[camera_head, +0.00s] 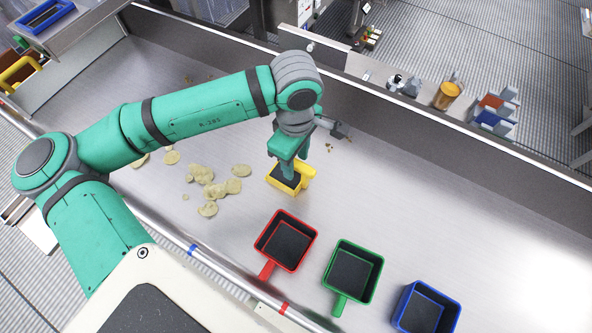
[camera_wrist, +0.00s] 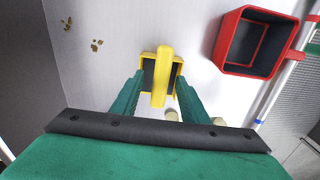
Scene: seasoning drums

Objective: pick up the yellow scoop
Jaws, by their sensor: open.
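The yellow scoop (camera_head: 284,180) lies on the metal work surface in the middle of the head view, partly hidden by my gripper. It has a dark inside and a yellow handle. In the wrist view the yellow scoop (camera_wrist: 148,78) is ahead of my gripper, its handle running between the fingers. My gripper (camera_head: 301,165) is right above the scoop, pointing down. In the wrist view my gripper (camera_wrist: 160,92) is open, with one green finger on each side of the handle. I cannot tell whether either finger touches it.
A red scoop (camera_head: 268,272), a green scoop (camera_head: 339,301) and a blue scoop (camera_head: 403,307) lie along the near side. Several yellowish chips (camera_head: 209,188) lie left of the yellow scoop. A raised wall (camera_head: 420,135) runs along the far edge. The surface right of the yellow scoop is mostly clear.

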